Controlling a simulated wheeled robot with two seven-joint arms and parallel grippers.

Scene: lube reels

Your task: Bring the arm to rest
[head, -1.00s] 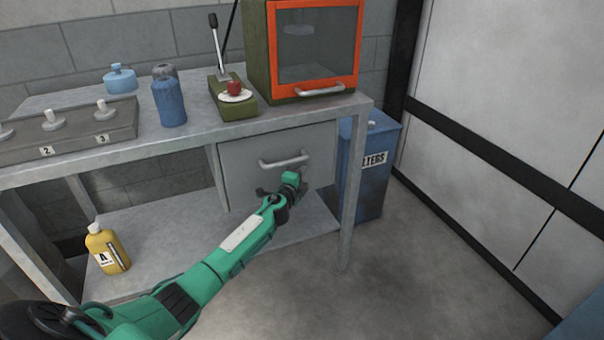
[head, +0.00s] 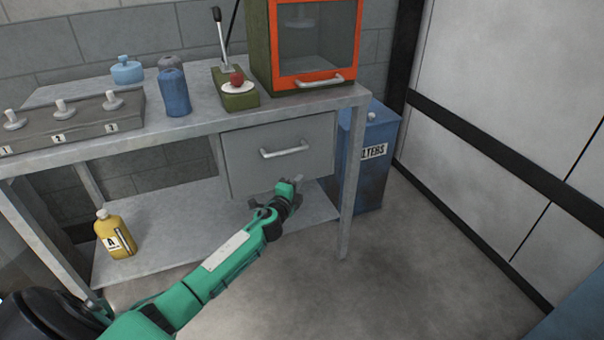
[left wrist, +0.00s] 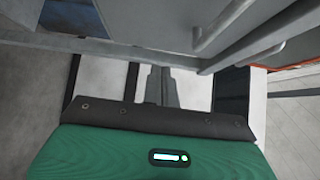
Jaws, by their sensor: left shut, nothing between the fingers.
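My left arm, green, reaches in from the lower left of the head view. Its gripper (head: 298,182) is in front of the bench, near the lower edge of the grey drawer (head: 243,160) and below the drawer's handle (head: 285,149). In the left wrist view the two fingers (left wrist: 161,84) are together with nothing between them. The drawer looks closed, and its handle also shows in the left wrist view (left wrist: 222,25). My right gripper is in neither view.
The metal bench (head: 205,128) carries a switch box (head: 70,135), blue bottles, a lever stand (head: 240,101) and an orange-framed cabinet (head: 315,45). A yellow bottle (head: 115,236) stands on the lower shelf. A blue filters bin (head: 372,165) is right of the bench. The floor at right is clear.

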